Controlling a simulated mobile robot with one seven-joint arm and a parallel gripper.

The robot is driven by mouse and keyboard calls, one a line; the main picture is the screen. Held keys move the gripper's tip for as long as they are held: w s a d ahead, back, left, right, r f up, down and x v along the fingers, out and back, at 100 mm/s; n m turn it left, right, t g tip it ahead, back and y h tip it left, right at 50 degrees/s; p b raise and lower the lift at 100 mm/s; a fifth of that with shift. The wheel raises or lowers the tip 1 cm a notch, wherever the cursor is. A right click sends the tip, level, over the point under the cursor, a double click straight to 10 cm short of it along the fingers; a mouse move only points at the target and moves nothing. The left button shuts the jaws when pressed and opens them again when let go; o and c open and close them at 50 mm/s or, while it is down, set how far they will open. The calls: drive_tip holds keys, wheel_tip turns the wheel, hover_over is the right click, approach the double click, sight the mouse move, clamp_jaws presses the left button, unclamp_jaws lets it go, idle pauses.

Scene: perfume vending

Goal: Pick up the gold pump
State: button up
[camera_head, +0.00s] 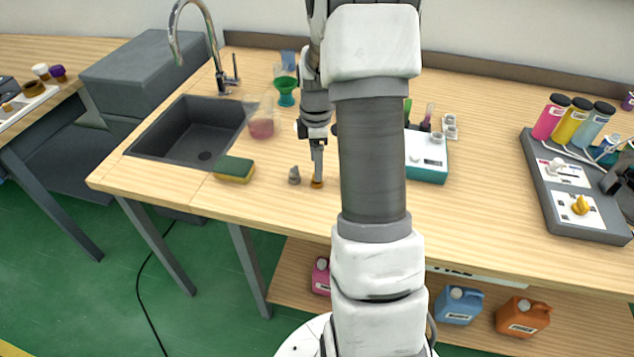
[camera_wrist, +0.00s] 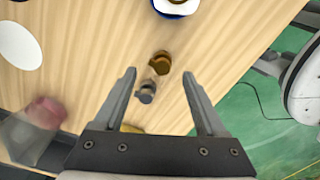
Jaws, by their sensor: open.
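The gold pump (camera_wrist: 160,62) is a small brown-gold piece on the wooden table. It shows just beyond the line between my fingertips in the wrist view. In the head view the gold pump (camera_head: 317,184) is right below my gripper's tip and partly hidden by it. A similar grey pump (camera_wrist: 147,91) appears between the fingers, nearer the palm; it also shows left of the gold one in the head view (camera_head: 294,175). My gripper (camera_wrist: 160,74) is open and empty, pointing down over the pumps. I cannot tell its exact height above them.
A green and yellow sponge (camera_head: 234,169) and a dark sink (camera_head: 190,130) are to the left. A beaker of pink liquid (camera_head: 261,122) stands behind. A teal scale (camera_head: 428,158) is to the right, and a grey dispenser tray (camera_head: 575,205) is farther right. The front table strip is clear.

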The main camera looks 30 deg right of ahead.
wheel_tip(320, 180, down, 5)
drive_tip(key=shift+s+r, duration=0.1)
drive_tip(key=shift+s, duration=0.05)
clamp_jaws()
idle(0.4)
